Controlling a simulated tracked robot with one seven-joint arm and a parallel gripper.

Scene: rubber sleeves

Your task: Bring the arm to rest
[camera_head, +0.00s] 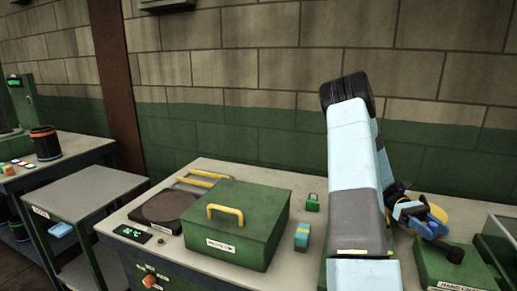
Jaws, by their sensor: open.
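My arm rises from the bottom edge right of centre, bends at a black joint near the wall, and comes down behind its own pale blue link. My gripper (432,226), with blue, yellow and dark parts, shows to the right of that link. It is open, and I see nothing held in it. It is over or just in front of a green box (437,267) labelled "HAND CHA…"; I cannot tell if they touch. My arm hides part of the bench and part of another green thing behind it.
A green box with a yellow handle (238,240) stands on the bench (190,267), beside a dark round plate (167,207). A small green padlock-like thing (312,203) and a teal-orange block (302,236) are left of my arm. A grey side table (85,187) stands left.

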